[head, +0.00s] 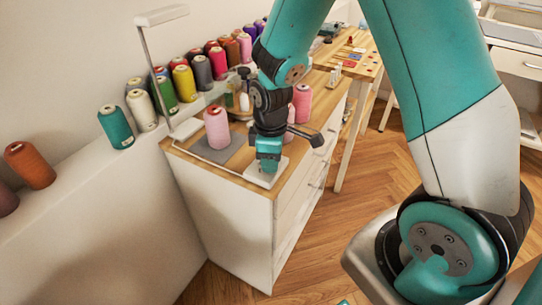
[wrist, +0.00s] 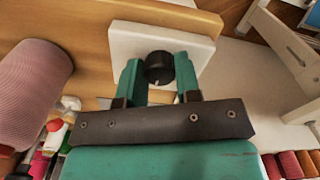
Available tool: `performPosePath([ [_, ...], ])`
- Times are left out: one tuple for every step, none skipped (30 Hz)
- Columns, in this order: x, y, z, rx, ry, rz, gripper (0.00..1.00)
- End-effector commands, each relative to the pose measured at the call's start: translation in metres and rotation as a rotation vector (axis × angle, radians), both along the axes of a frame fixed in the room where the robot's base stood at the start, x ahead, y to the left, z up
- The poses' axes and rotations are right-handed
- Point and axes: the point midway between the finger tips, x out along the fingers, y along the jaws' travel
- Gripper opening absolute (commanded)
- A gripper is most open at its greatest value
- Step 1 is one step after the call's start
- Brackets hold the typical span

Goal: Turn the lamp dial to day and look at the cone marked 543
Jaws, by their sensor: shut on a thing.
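My gripper (head: 268,165) points down at the front corner of the wooden cabinet top. In the wrist view its teal fingers (wrist: 160,78) are shut on the black round dial (wrist: 160,66), one on each side. The dial has a pale mark and sits on a white plate (wrist: 122,42), which also shows in the head view (head: 262,181). No dial lettering is readable. A pink cone (head: 217,128) stands upright on a grey mat under the white lamp (head: 162,15). A second pink cone (head: 302,103) stands behind my gripper. No number is readable on either cone.
Several coloured thread cones stand on the white ledge (head: 70,190) along the wall. The grey mat (head: 228,154) lies left of my gripper. A wooden table (head: 356,62) with small items stands behind. The wooden floor (head: 330,230) to the right is clear.

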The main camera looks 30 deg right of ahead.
Motion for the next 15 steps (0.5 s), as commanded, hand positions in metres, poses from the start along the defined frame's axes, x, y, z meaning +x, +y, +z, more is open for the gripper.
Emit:
performPosePath([
  [-0.0001,0.0002,0.0021,0.001,0.001,-0.038,0.08],
  [0.0000,0.0003,0.0022,0.001,0.001,-0.066,0.08],
  [0.0000,0.0003,0.0023,0.001,0.001,-0.103,0.08],
  [0.0001,0.0003,0.0024,0.001,0.001,-0.131,0.08],
  [0.0002,0.0004,0.0025,0.001,-0.001,-0.160,0.08],
  [0.0002,0.0004,0.0025,0.001,-0.001,-0.198,0.08],
  [0.0002,0.0004,0.0025,0.001,-0.001,-0.227,0.08],
  [0.0002,0.0004,0.0024,0.000,0.000,-0.256,0.08],
  [0.0001,0.0004,0.0023,0.001,0.001,-0.292,0.08],
  [0.0000,0.0004,0.0022,0.001,0.001,-0.320,0.08],
  [0.0000,0.0004,0.0022,0.001,0.001,-0.348,0.08],
  [0.0001,0.0004,0.0022,0.001,0.001,-0.383,0.08],
  [0.0001,0.0004,0.0022,0.001,0.001,-0.409,0.08],
  [0.0002,0.0005,0.0022,0.000,0.000,-0.434,0.08],
  [0.0003,0.0005,0.0022,0.001,-0.001,-0.466,0.08],
])
